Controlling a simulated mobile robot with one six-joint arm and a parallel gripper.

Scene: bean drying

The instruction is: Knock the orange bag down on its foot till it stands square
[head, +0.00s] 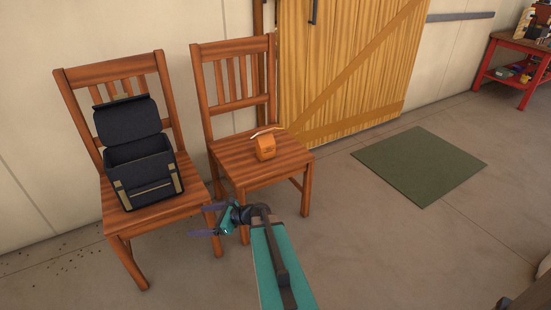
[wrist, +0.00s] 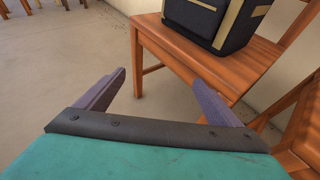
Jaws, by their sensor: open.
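The orange bag (head: 265,149) is small and sits on the seat of the right wooden chair (head: 234,163), with a pale strip at its top. At this size I cannot tell whether it stands square. My gripper (head: 197,222) is open and empty, in front of the chairs and apart from the bag, its fingers pointing left. In the wrist view my gripper (wrist: 152,88) shows two spread purple fingers with nothing between them. The orange bag is not in the wrist view.
A black open-lidded bag (head: 142,165) stands on the left wooden chair (head: 122,213); it also shows in the wrist view (wrist: 205,22). A green mat (head: 420,164) lies on the floor by the wooden door (head: 345,65). A red shelf (head: 515,70) stands far right. Floor between is clear.

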